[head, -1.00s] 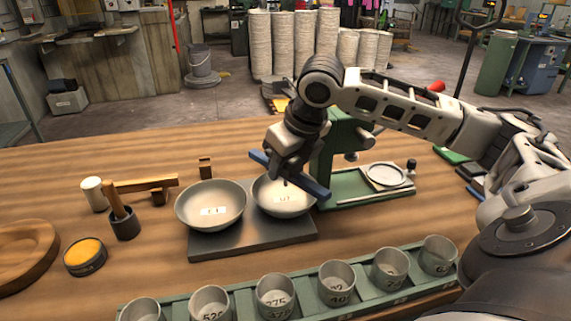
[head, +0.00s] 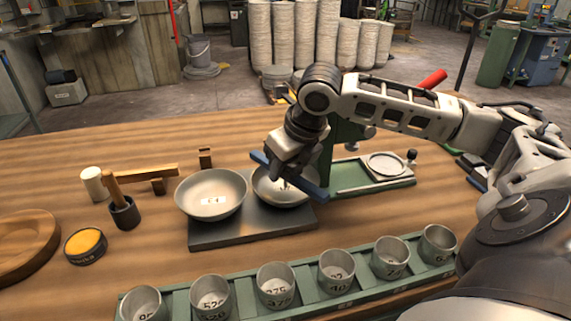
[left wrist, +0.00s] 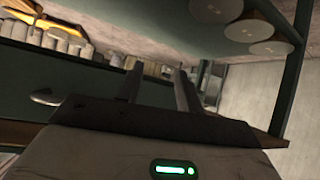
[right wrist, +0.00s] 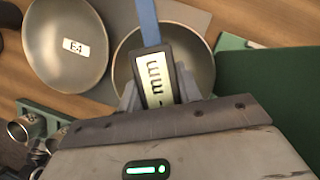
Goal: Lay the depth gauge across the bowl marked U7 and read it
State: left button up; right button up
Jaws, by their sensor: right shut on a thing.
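My right gripper (head: 287,182) is shut on the depth gauge, above the right bowl. The gauge is a blue bar (head: 313,189) with a dark head whose pale display (right wrist: 157,77) shows a dash and "mm". The bar crosses over the right bowl (head: 265,194), a grey metal bowl also in the right wrist view (right wrist: 203,62). I cannot tell whether the bar touches its rim. The bowl's label is hidden now. The left bowl (head: 211,187) is marked E4 in the right wrist view. My left gripper (left wrist: 157,75) is open and empty, away from the bowls.
Both bowls stand on a dark plate (head: 230,236). A green stand (head: 375,189) is right of them. A green rack (head: 247,306) of several numbered cups runs along the front. A wooden mallet (head: 140,178), a yellow-topped tin (head: 85,244) and a wooden dish (head: 20,245) are left.

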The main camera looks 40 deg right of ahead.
jog(key=shift+f+p, duration=0.2)
jog(key=shift+p, duration=0.2)
dwell(0.7)
jog(key=o, duration=1.3)
jog(key=p+v, duration=0.2)
jog(key=v, duration=1.4)
jog(key=shift+f, duration=0.1)
